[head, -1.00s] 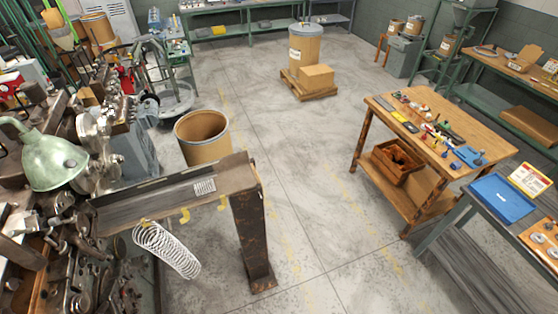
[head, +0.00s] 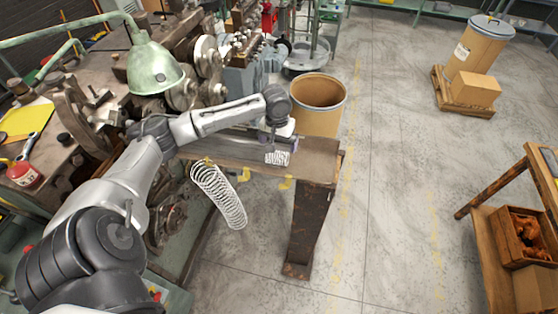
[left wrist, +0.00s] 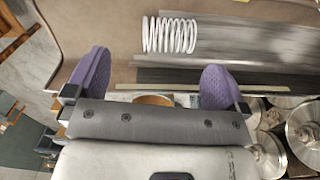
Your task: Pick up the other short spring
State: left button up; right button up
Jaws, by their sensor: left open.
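A short white coil spring (head: 277,157) lies on the metal trough (head: 318,155) of the coiler. In the left wrist view the short spring (left wrist: 170,35) lies on the grey trough surface, in front of the fingers, sideways within the gap between them. My left gripper (head: 281,137) is just above and behind the spring in the head view. Its two purple fingers (left wrist: 153,82) are apart, with nothing held between them. My arm and gripper hide part of the trough. My right gripper is not in view.
A long white spring (head: 218,193) hangs at the trough's front edge, near yellow hooks (head: 285,182). A brown drum (head: 318,105) stands behind the trough. Coiler machinery with a green lamp (head: 155,68) crowds the left.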

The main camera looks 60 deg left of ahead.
aim_at(277, 153)
pick_arm(q)
jog(key=shift+n, duration=0.7)
jog(key=a+f, duration=0.1)
jog(key=f, duration=0.2)
jog(key=a+f, duration=0.1)
jog(key=shift+w+a+f+p, duration=0.15)
jog(key=shift+w+a+p, duration=0.15)
jog(key=shift+f, duration=0.8)
jog(key=shift+w+d+f+p, duration=0.15)
jog(key=shift+f+p, duration=0.5)
jog(key=shift+f, duration=2)
jog(key=shift+c, duration=0.3)
jog(key=c, duration=0.7)
jog(key=shift+r, duration=0.1)
